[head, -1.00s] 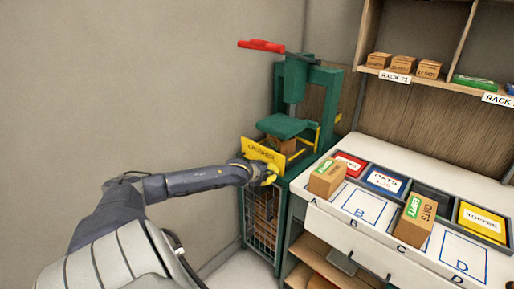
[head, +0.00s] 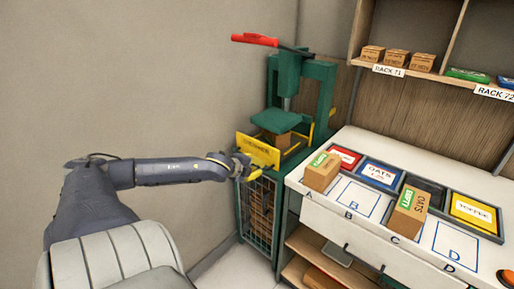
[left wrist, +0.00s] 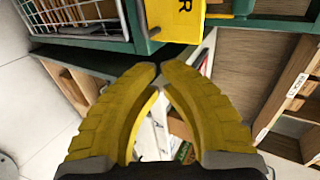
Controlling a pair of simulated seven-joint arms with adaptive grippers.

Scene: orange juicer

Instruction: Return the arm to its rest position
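My left gripper (head: 257,174) is in front of the green press, just below its yellow front panel (head: 258,150). Its yellow fingers show in the left wrist view (left wrist: 161,68), with tips nearly meeting and nothing between them. The press (head: 290,85) has a red handle (head: 254,40) at its top. A brown box (head: 279,141) sits under its green plate, partly hidden by the panel. I cannot tell whether the gripper touches the press. My right gripper is in neither view.
The wire cage (head: 259,210) below the press holds brown boxes. To the right is a white bench (head: 345,222) with two cartons (head: 322,172) (head: 408,212) and labelled bins. A shelf (head: 440,76) with small boxes is behind. The grey wall side at left is free.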

